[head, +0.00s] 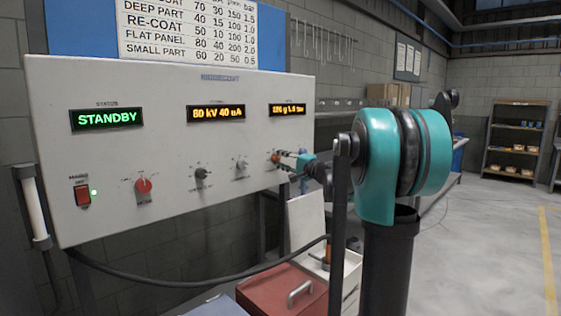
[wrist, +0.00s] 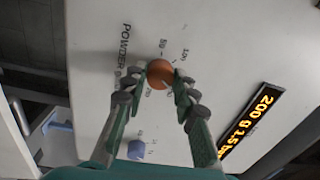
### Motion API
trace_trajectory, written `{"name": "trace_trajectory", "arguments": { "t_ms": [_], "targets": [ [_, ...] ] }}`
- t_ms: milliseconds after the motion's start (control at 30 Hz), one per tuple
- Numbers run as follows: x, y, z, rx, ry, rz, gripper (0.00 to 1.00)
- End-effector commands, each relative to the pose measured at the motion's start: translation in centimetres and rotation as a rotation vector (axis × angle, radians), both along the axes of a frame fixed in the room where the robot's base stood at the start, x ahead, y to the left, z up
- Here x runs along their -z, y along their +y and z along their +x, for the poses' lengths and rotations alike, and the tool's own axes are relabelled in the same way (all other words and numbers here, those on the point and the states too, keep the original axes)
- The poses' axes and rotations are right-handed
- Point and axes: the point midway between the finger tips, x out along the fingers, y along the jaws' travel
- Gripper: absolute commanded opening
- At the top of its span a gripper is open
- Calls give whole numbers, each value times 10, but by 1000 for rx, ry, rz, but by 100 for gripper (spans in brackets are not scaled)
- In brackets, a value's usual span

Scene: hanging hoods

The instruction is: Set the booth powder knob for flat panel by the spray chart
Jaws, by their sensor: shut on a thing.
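The orange powder knob (head: 275,157) is at the right end of the grey booth panel's knob row. The wrist view shows this knob (wrist: 160,72) beside the word POWDER and scale marks. My gripper (head: 284,159) is shut on it, with one finger on each side; the fingers (wrist: 156,84) also show in the wrist view. The amber display (wrist: 250,118) reads about 200 g and 1.5; in the head view its small digits are hard to read. The spray chart (head: 188,30) hangs above the panel. Its FLAT PANEL row appears to read 80, 40, 200; the last figure is unclear.
The panel (head: 150,90) also carries a red knob (head: 143,185), a black knob (head: 201,173), a blue-grey knob (head: 241,163) and a red switch (head: 82,195). STANDBY shows in green. A red box (head: 270,292) stands below. Open floor lies at right.

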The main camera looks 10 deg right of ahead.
Motion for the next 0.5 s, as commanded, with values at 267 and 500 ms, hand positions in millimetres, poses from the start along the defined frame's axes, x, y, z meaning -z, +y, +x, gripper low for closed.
{"name": "trace_trajectory", "arguments": {
  "t_ms": [267, 500],
  "targets": [
    [0, 0, -1, 1, 117, 160, 0],
    [1, 0, -1, 0, 178, 244, 0]
  ]
}}
